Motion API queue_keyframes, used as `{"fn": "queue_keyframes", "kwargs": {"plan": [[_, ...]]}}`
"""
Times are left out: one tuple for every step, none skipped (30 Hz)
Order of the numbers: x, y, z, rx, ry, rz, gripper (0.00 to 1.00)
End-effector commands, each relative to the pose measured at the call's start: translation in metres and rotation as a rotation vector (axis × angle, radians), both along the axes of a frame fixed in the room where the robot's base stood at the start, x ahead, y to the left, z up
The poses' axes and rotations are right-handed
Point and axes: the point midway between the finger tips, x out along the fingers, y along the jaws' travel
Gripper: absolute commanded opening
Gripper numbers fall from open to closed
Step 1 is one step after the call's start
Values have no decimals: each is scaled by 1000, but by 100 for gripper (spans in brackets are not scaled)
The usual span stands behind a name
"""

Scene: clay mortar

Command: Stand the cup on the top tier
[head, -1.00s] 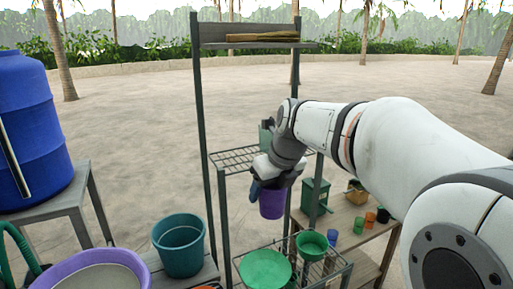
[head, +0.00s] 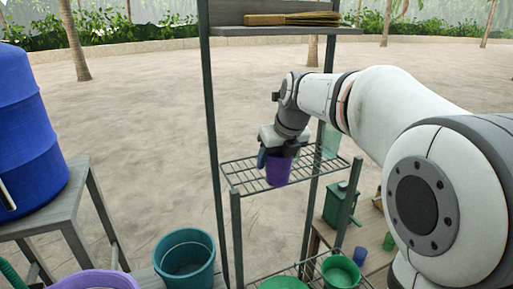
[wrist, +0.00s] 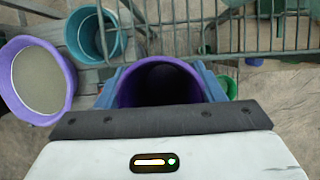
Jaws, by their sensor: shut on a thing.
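A purple cup (head: 279,172) is held upright in my gripper (head: 277,154), with the blue fingers on either side of it. In the wrist view its dark open mouth (wrist: 160,84) shows between the fingers. In the head view the cup overlaps the upper wire tier (head: 240,176) of the metal rack; I cannot tell whether its base touches the wires. The wire tier also shows in the wrist view (wrist: 225,38). Higher up, a plank shelf (head: 285,31) carries a brush (head: 290,19).
A pale green translucent thing (head: 330,141) stands at the tier's right end. Below are a green bowl (head: 340,272), a green can (head: 338,204) and a blue cup (head: 360,256). A teal bucket (head: 186,262), a purple basin (head: 95,281) and a blue barrel (head: 28,140) are at left.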

Motion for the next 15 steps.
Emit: {"fn": "queue_keyframes", "kwargs": {"plan": [[12,9,4,-1,3,7,39],[19,13,4,-1,3,8,39],[28,20,3,-1,2,11,39],[35,24,4,-1,2,12,39],[41,28,4,-1,2,13,39],[50,34,4,-1,3,14,39],[56,38,4,-1,2,15,39],[62,41,4,-1,3,17,39],[69,46,4,-1,2,18,39],[74,49,4,-1,2,18,39],[79,51,3,-1,1,18,39],[83,54,3,-1,1,18,39],[86,56,3,0,0,18,39],[89,58,3,0,0,18,39],[91,59,2,0,0,18,39]]}}
